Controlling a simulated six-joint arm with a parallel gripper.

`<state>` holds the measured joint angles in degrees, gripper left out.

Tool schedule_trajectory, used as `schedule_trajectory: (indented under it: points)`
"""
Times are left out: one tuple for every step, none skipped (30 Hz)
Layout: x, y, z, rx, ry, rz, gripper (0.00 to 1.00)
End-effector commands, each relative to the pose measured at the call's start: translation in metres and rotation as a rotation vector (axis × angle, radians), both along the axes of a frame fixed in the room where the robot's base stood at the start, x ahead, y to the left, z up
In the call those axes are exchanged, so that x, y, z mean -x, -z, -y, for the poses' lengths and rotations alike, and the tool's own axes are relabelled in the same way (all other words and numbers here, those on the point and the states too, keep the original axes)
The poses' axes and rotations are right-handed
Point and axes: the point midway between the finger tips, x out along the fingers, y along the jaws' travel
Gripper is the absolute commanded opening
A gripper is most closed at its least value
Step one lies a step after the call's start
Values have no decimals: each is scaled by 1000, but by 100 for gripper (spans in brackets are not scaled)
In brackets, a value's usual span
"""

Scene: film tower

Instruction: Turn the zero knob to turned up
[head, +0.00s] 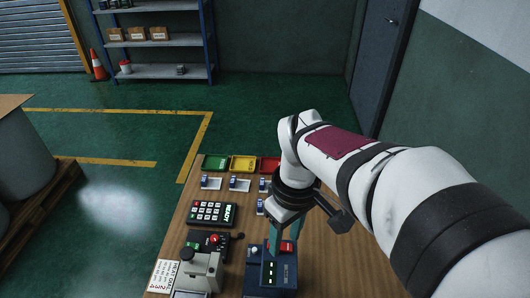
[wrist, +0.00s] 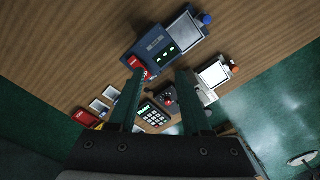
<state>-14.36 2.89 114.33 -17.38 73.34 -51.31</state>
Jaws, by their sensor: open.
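A dark blue instrument (head: 258,272) with a small lit display stands at the table's near right. It also shows in the wrist view (wrist: 153,43), with a red part (wrist: 136,63) at one end and a round blue knob (wrist: 207,19) at the other. I cannot read a label that says which is the zero knob. My gripper (head: 283,243) is open and points down over the red end of the instrument. In the wrist view its fingers (wrist: 161,72) are apart with nothing held. One finger overlaps the red part; I cannot tell whether they touch.
A keypad box (head: 212,213) reading READY, a black box with a red knob (head: 214,239) and a grey-white device (head: 199,272) stand to the left. Green (head: 215,163), yellow (head: 243,163) and red (head: 270,164) trays line the far edge.

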Motion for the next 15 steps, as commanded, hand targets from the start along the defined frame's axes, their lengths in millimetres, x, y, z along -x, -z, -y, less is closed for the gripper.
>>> schedule_trajectory:
  points:
    - [-26,11,-20,17,-202,7,48]
    - [-41,17,-31,26,-326,18,48]
    - [-56,25,-45,36,-467,28,48]
    - [-66,30,-53,43,-554,36,48]
    - [-73,34,-60,49,-623,41,48]
    - [-79,39,-67,54,-691,46,48]
    - [-82,42,-70,57,-725,48,48]
    - [-84,45,-72,59,-746,50,48]
    - [-85,50,-73,60,-758,50,48]
    - [-86,54,-72,60,-760,49,48]
    - [-85,60,-72,59,-759,47,48]
    - [-85,70,-72,59,-758,47,48]
    - [-85,78,-72,59,-757,46,48]
    - [-85,87,-71,59,-757,44,48]
    - [-85,99,-71,59,-756,45,48]
